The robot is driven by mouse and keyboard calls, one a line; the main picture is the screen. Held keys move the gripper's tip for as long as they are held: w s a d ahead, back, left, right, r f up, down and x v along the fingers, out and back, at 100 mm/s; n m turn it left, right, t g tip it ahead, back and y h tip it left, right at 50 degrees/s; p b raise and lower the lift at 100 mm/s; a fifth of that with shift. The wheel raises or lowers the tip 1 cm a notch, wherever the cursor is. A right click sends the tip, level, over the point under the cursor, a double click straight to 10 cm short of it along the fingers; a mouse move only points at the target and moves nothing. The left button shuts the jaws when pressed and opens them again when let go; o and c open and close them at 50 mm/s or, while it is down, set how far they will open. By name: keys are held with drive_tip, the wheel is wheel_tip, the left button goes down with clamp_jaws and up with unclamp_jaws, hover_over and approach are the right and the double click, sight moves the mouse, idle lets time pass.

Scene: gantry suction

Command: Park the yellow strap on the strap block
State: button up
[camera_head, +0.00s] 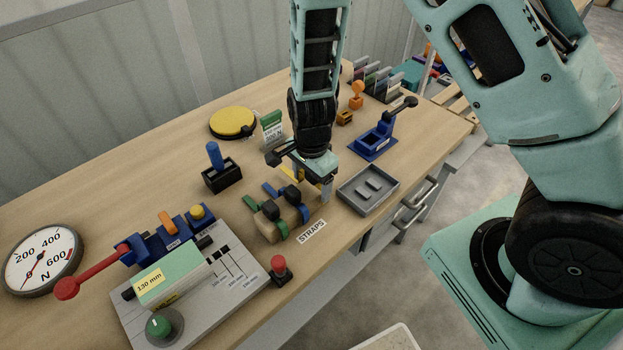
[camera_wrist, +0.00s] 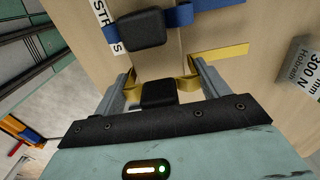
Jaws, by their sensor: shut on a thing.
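The yellow strap (camera_wrist: 230,52) has a black buckle (camera_wrist: 158,93) between my fingers in the wrist view. My gripper (camera_wrist: 160,85) is shut on it, with yellow webbing showing at both fingers. The strap block (camera_head: 266,226) is a wooden block near the table's front edge, behind the STRAPS label (camera_head: 311,231). In the head view my gripper (camera_head: 312,187) is at the block's right end, and a bit of yellow shows beside it. A blue strap (camera_wrist: 205,12) with a black buckle lies beside the yellow one. I cannot tell whether the yellow strap touches the block.
A green strap (camera_head: 281,229) is at the block's left part. A grey tray (camera_head: 368,204) stands close to the right of my gripper. A blue holder (camera_head: 374,145) is behind the tray. A black stand with a blue peg (camera_head: 215,156) is to the left.

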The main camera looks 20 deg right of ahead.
drive_tip(key=shift+f+b, duration=0.65)
drive_tip(key=shift+f, duration=0.45)
drive_tip(key=o, duration=1.1)
drive_tip(key=shift+r, duration=0.15)
wheel_tip(320, 180, up, 17)
drive_tip(key=shift+r+p, duration=0.15)
drive_tip(key=shift+p, duration=0.4)
